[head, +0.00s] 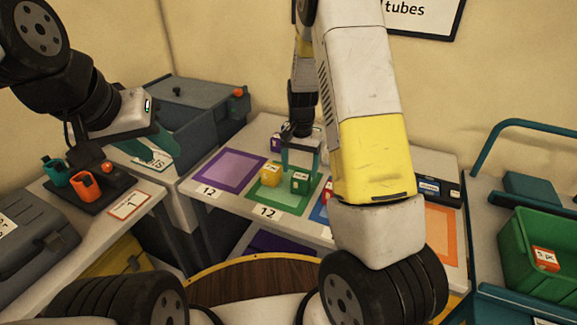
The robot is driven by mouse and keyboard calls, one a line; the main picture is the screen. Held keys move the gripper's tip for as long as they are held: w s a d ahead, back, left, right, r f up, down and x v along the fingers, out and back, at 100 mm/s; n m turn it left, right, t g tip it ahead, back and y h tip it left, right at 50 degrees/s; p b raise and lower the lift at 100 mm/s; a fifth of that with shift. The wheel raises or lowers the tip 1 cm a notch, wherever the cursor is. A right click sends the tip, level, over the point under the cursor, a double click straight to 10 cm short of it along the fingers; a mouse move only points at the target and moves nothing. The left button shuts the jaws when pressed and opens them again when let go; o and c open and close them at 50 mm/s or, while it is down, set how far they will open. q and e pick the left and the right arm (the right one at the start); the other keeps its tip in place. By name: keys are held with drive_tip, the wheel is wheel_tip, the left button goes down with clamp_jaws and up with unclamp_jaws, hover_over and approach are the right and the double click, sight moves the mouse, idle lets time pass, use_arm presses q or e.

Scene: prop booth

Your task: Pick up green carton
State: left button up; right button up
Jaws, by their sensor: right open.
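A small green carton (300,183) with a white label stands on the green mat (290,206) in the middle of the table. My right gripper (300,166) is open, its teal fingers apart just above and behind the green carton. I cannot tell whether they touch it. A yellow carton (270,174) stands close to the left of the green one. My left gripper (152,153) is open and empty at the left, over the side bench and away from the cartons.
A purple mat (231,170) lies left of the green mat. My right arm hides much of the table's right side. Orange and teal items (85,186) stand in a dark holder at left. A green bin (537,262) is at right, and a grey-blue box (205,103) is behind.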

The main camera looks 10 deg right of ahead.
sight(301, 176)
wheel_tip(301, 176, down, 6)
drive_tip(key=shift+d+f, duration=0.1)
drive_tip(key=shift+d, duration=0.05)
drive_tip(key=c, duration=1.6)
